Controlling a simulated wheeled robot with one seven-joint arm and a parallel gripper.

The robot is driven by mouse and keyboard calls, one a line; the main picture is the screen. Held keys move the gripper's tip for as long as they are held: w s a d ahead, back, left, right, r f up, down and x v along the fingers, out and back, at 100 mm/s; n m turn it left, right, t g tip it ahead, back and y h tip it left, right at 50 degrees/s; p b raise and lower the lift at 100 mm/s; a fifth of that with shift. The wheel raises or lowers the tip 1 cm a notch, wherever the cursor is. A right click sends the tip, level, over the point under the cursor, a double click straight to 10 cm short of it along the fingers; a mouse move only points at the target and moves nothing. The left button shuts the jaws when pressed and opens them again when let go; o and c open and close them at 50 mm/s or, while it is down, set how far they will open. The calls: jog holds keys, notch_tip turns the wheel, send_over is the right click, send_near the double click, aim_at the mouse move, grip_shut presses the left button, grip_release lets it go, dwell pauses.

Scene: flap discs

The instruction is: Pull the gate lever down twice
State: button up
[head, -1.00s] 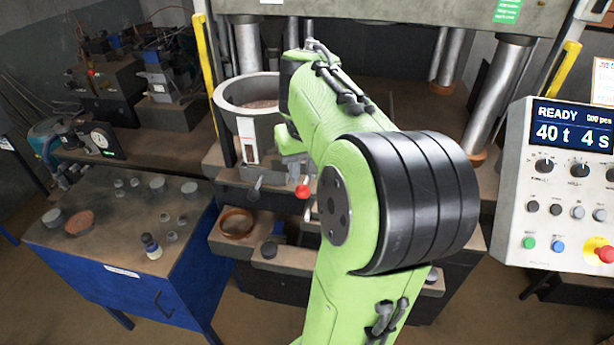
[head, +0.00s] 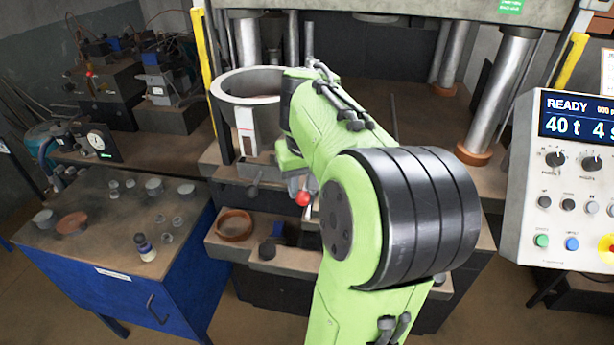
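A red ball knob (head: 302,199), apparently the end of the gate lever, shows in the head view just left of my green arm. It is below a large grey round hopper (head: 229,90) on the press. My gripper (head: 296,178) is at the far end of the arm, close above the knob. It is mostly hidden behind my own wrist and forearm. I cannot tell whether its fingers touch the knob or how far apart they are. The lever's shaft is largely hidden too.
A control panel (head: 530,190) reading READY, 40 t stands at right. A blue bench (head: 100,275) with small weights and a bottle (head: 144,247) is at left. A shelf (head: 270,262) with a brown ring (head: 234,225) lies below the hopper. Steel columns (head: 500,90) flank the press.

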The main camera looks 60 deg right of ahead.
aim_at(304, 204)
jog(key=shift+s+d+f+b, duration=0.1)
jog(key=shift+d+f+b, duration=0.05)
jog(key=shift+f+b, duration=2.4)
jog(key=shift+p, duration=0.4)
jog(key=shift+r, duration=0.1)
notch_tip(304, 204, up, 11)
jog(key=p, duration=1)
